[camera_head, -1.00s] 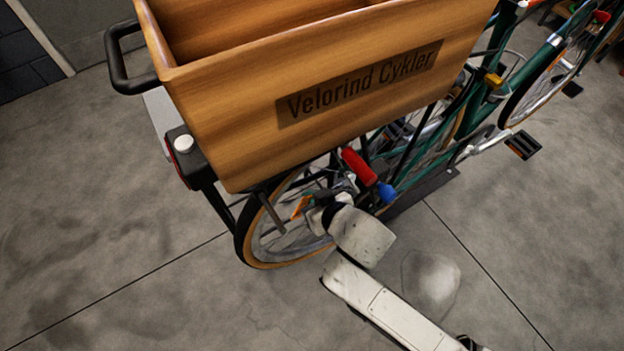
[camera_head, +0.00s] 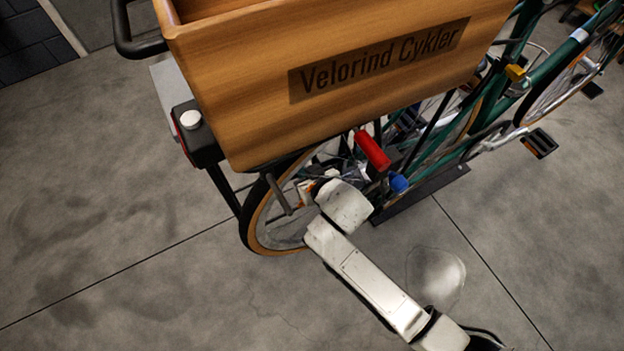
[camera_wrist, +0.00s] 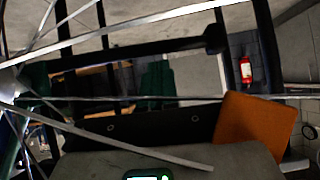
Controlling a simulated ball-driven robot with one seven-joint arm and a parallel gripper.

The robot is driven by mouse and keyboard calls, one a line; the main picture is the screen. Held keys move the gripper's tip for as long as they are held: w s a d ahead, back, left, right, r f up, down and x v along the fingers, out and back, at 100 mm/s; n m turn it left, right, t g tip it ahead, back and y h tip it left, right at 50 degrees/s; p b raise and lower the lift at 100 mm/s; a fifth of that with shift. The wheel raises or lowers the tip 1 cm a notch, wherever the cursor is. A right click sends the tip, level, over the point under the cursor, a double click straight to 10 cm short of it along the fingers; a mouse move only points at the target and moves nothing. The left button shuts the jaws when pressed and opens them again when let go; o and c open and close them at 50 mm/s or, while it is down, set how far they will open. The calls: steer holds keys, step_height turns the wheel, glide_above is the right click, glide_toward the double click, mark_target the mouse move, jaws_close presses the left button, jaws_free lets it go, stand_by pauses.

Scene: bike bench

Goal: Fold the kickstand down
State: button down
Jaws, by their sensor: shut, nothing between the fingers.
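The green bike (camera_head: 455,150) stands with its spoked rear wheel (camera_head: 256,240) under the wooden box. My gripper (camera_head: 312,190) is beside that wheel, close to the spokes, shut and empty; its fingertips are hard to make out. I cannot pick out the kickstand for certain. In the wrist view, a dark bar (camera_wrist: 160,47) with a rounded end crosses above the grey body at the bottom edge. I cannot tell whether that bar is the kickstand. Spokes and a hub (camera_wrist: 8,84) show at the left there, and an orange block (camera_wrist: 250,132) at the right.
The wooden box (camera_head: 330,75) overhangs the wheel and my gripper. A red grip (camera_head: 373,151) and a blue knob (camera_head: 398,183) stick out right of my wrist. A dark floor plate (camera_head: 425,194) lies below the bike. The concrete floor (camera_head: 130,230) is clear at left.

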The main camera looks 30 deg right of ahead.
steer(key=shift+w+f, duration=0.45)
steer(key=shift+w, duration=0.15)
